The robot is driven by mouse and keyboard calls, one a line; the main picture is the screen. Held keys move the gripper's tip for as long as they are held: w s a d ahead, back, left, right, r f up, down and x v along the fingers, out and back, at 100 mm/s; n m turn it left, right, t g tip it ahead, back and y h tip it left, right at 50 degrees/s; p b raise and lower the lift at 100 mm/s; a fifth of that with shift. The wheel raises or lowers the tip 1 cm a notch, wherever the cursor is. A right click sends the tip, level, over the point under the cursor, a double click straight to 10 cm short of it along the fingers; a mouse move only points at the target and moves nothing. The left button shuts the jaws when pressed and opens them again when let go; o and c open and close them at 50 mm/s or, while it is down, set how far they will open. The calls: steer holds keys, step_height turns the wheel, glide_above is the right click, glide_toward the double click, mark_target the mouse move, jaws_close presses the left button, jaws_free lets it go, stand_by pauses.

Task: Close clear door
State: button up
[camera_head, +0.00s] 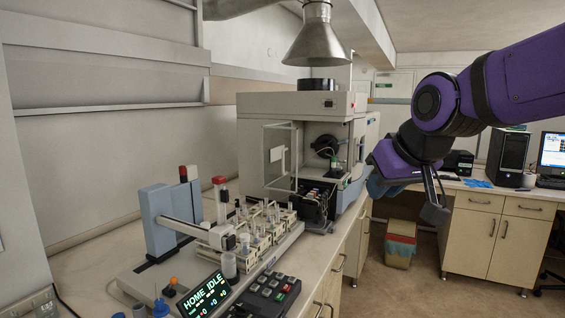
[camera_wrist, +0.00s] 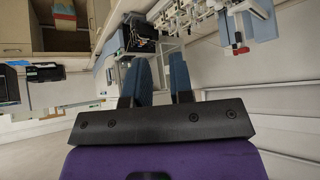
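The clear door (camera_head: 281,158) is a thin transparent panel with a pale frame on the front of the plasma spectrometer (camera_head: 265,107). It stands swung open towards the left, with a white label on it. The compartment behind it is exposed. My gripper (camera_head: 408,198) is in the air to the right of the spectrometer, well apart from the door. In the wrist view, my gripper (camera_wrist: 162,78) shows two blue-padded fingers with a gap and nothing between them. I cannot clearly make out the door in the wrist view.
A black pump block (camera_head: 314,203) sits at the spectrometer's front. An autosampler (camera_head: 156,222) with vial racks stands on the bench before it, with a keypad (camera_head: 269,292) and display (camera_head: 203,298). A metal exhaust hood (camera_head: 316,40) hangs above. A bin (camera_head: 400,243) stands on the floor.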

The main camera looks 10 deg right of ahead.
steer(key=w+a+r+t, duration=0.2)
steer(key=w+t, duration=0.1)
steer(key=w, duration=1.3)
steer(key=t, duration=0.5)
glide_toward(283, 161)
steer(key=s+a+r, duration=0.1)
steer(key=s+r, duration=0.4)
steer(key=s, duration=0.3)
steer(key=w+f+h, duration=0.1)
steer(key=w+f, duration=0.1)
steer(key=w, duration=0.4)
steer(key=w+f+m+t+h, duration=0.1)
steer(key=w+f, duration=0.1)
steer(key=w, duration=0.4)
steer(key=w+f+m+t, duration=0.1)
steer(key=w+f, duration=0.2)
steer(key=w, duration=0.3)
steer(key=shift+w+d+h, duration=0.2)
steer(key=shift+d+h, duration=0.2)
steer(key=shift+r, duration=0.1)
jaws_close()
